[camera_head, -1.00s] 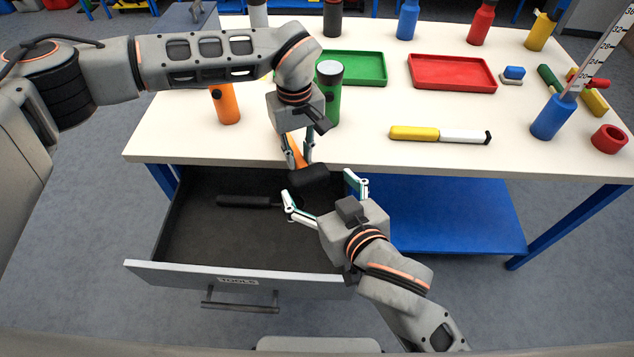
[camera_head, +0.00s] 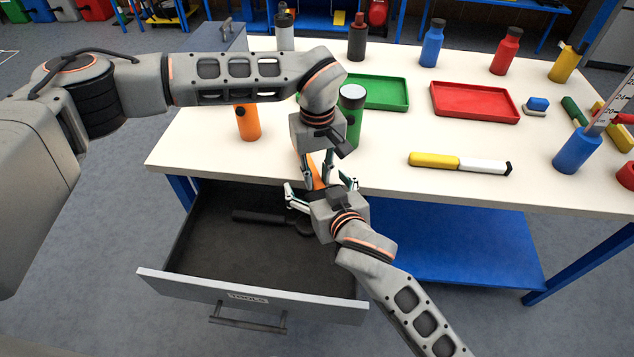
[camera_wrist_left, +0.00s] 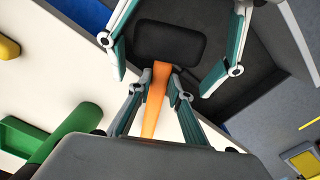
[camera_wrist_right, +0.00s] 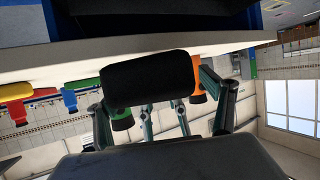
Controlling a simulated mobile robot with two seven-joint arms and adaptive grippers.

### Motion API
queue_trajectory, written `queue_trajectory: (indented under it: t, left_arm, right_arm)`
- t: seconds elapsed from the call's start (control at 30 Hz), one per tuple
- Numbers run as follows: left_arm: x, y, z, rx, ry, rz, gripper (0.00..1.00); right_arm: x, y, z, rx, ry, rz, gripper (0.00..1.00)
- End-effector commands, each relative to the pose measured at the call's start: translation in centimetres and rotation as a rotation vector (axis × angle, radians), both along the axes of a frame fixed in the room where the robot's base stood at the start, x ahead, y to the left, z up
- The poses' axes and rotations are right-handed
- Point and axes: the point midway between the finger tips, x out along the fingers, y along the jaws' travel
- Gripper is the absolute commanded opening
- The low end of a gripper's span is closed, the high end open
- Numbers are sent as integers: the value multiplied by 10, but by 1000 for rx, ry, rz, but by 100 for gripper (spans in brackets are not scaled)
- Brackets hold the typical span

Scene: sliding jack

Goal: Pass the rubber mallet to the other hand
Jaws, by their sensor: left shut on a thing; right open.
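The rubber mallet has an orange handle (camera_head: 318,172) and a black head. My left gripper (camera_head: 317,180) is shut on the handle, above the drawer's back edge. In the left wrist view the handle (camera_wrist_left: 154,105) runs between the closed fingers and the black head (camera_wrist_left: 170,42) lies beyond them. My right gripper (camera_head: 321,189) is open, just below the left one. Its fingers stand on either side of the head in the left wrist view. In the right wrist view the head (camera_wrist_right: 150,83) fills the space between its fingers; I cannot tell whether they touch it.
An open drawer (camera_head: 250,297) below holds a dark tool (camera_head: 262,216). On the white table (camera_head: 400,200) stand a green bottle (camera_head: 353,128) and an orange bottle (camera_head: 247,123) near the left gripper. A yellow and white tool (camera_head: 460,163) lies to the right.

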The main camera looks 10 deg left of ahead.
Motion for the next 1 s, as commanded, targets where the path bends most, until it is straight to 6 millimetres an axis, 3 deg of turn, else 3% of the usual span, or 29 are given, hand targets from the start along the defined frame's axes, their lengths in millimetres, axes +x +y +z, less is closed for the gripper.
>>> queue_trajectory:
  t: [0.27,0.47,0.5,0.53,0.6,1.0]
  left_arm:
    - [0,0,1,0,-1,0,0]
    - [0,-1,1,-3,-1,-1,0]
    - [0,-1,2,-3,-1,-2,0]
    - [0,-2,2,-4,-2,-2,24]
    - [0,-2,2,-4,-2,-3,39]
    - [1,-2,9,-4,-4,-4,39]
  right_arm:
    - [1,1,0,0,0,0,79]
    - [0,1,0,2,1,1,27]
    - [0,2,0,3,1,2,27]
    - [0,2,2,6,-2,3,26]
    - [0,3,2,6,-2,3,27]
    - [-1,3,2,7,-1,5,26]
